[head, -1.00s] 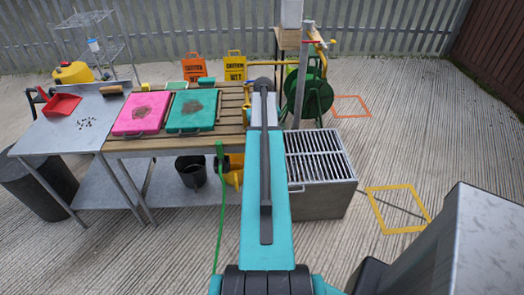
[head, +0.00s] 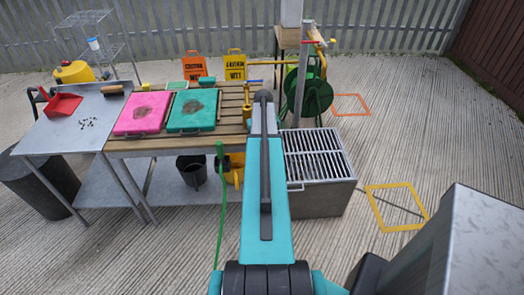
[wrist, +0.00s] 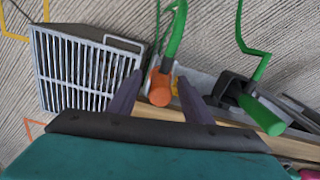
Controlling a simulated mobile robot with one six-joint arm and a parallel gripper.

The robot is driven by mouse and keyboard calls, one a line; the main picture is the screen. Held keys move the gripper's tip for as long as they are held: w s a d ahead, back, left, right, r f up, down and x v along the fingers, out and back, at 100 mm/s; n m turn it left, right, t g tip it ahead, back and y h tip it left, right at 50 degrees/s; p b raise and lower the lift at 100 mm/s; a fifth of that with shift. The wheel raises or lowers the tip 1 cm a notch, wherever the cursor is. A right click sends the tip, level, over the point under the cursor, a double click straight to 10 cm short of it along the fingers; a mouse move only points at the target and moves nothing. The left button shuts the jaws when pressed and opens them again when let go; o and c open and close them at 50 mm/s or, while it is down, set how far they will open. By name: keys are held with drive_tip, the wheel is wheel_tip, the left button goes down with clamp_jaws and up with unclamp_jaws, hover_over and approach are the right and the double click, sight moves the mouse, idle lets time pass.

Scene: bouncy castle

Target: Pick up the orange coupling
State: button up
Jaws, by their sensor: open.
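The orange coupling (wrist: 160,87) shows in the wrist view as a short orange cylinder at the end of a green hose (wrist: 177,32). My gripper (wrist: 159,77) is open, with one dark finger on each side of the coupling in the picture. A gap shows between the coupling and the fingers; I cannot tell how far its depth matches theirs. In the head view my arm hides the coupling and the gripper.
A slatted wooden bench (head: 150,147) holds a pink board (head: 142,112) and a teal board (head: 192,109). A grated metal box (head: 318,165) stands right of my arm, before a green hose reel (head: 315,97). A black-and-green fitting (wrist: 250,100) lies right of my gripper.

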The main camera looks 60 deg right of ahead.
drive_tip(key=shift+c, duration=0.5)
drive_tip(key=c, duration=1)
drive_tip(key=shift+r, duration=0.15)
drive_tip(key=shift+r+b, duration=0.85)
drive_tip(key=shift+r, duration=0.55)
drive_tip(key=s+a+b, duration=0.1)
drive_tip(key=s+a, duration=0.2)
drive_tip(key=s+a+r+b, duration=0.1)
drive_tip(key=s+a, duration=0.3)
drive_tip(key=s+a+r+b, duration=0.1)
drive_tip(key=s+a+b, duration=0.1)
drive_tip(key=s+a, duration=0.2)
drive_tip(key=shift+s+a, duration=0.1)
drive_tip(key=shift+s, duration=0.1)
